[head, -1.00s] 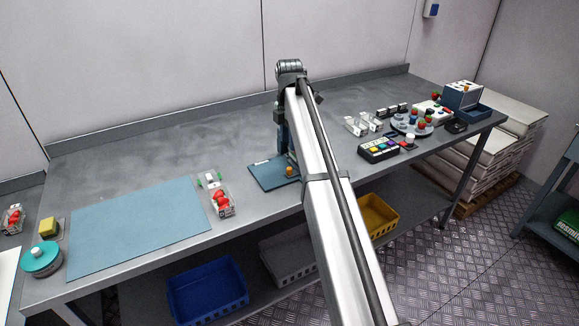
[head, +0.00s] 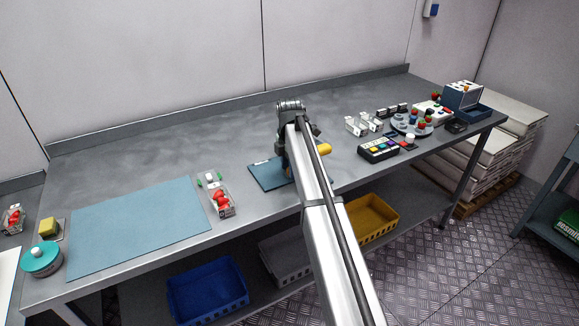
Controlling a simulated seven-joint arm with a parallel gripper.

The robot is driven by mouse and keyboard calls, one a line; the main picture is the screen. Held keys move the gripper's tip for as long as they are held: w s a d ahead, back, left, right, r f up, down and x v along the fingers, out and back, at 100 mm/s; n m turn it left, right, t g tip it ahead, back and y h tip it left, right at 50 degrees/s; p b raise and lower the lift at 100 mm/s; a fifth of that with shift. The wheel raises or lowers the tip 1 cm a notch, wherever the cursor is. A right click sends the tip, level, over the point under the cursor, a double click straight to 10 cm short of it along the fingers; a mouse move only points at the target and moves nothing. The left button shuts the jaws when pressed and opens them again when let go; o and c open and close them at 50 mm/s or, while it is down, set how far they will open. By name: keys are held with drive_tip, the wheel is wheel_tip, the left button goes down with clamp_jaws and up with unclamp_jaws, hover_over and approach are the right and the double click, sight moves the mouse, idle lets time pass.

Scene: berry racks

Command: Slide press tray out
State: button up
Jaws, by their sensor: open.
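A flat blue plate (head: 266,174) lies on the grey bench near its front edge, left of my arm. It looks like the base or tray of the press; I cannot tell which. A yellow cylindrical part (head: 324,149) shows just right of my arm, perhaps a press handle. The rest of the press is hidden behind my arm. My gripper (head: 284,158) points down over the plate's right side. It is open, but its fingertips are mostly hidden, and I cannot tell whether they touch anything.
A button box (head: 378,150) and a round grey stand (head: 411,126) with small coloured items are to the right. Blue (head: 208,291) and yellow (head: 371,218) crates sit below.

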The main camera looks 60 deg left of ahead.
drive_tip(key=shift+c, duration=0.4)
clamp_jaws()
